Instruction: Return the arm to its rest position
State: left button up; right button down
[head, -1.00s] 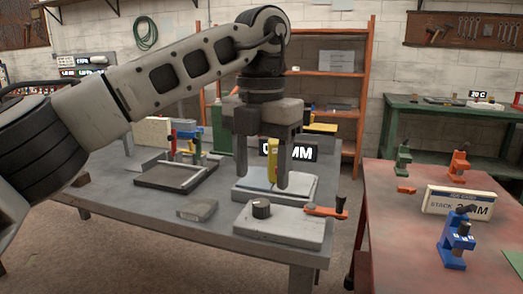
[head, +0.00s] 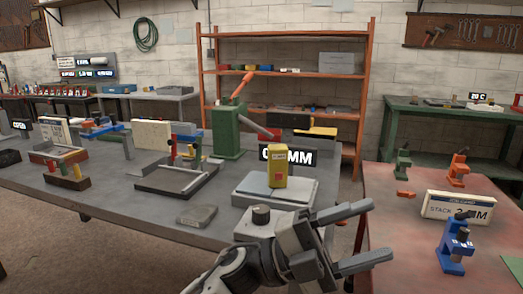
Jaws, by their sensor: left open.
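My left arm comes up from the bottom edge in the head view, folded low in front of the grey bench. My left gripper (head: 378,231) is open and empty, its two fingers spread and pointing right. A yellow block (head: 279,170) with a red mark stands upright on a pale grey plate (head: 249,192) behind the gripper, apart from it. The gripper covers part of the device with a black knob (head: 261,214) at the bench's front edge. My right gripper is not in view.
The grey bench (head: 120,195) also holds a dark tray (head: 176,184), a grey block (head: 197,215), a green press (head: 229,130) and a display (head: 301,157). A red table (head: 398,230) with blue, green and orange clamps stands close right of the gripper.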

pick_arm(q)
jog(key=w+a+f+n+t+y, duration=0.2)
jog(key=a+f+n+t+y, duration=0.45)
jog(key=n+t, duration=0.55)
jog(key=w+a+f+n+t+y, duration=0.3)
jog(key=a+f+n+t+y, duration=0.2)
jog(key=a+f+n+t, duration=0.65)
jog(key=s+a+f+n+g+y, duration=0.4)
jog(key=s+f+n+g, duration=0.1)
jog(key=s+f, duration=0.2)
jog(key=s+a+f+n+g+y+p, duration=0.1)
jog(key=s+a+f+n+g+y, duration=0.3)
jog(key=s+f, duration=0.3)
jog(key=shift+s+a+f+n+g, duration=0.25)
jog(key=shift+s+a+n+g, duration=0.15)
jog(key=shift+s+a, duration=0.2)
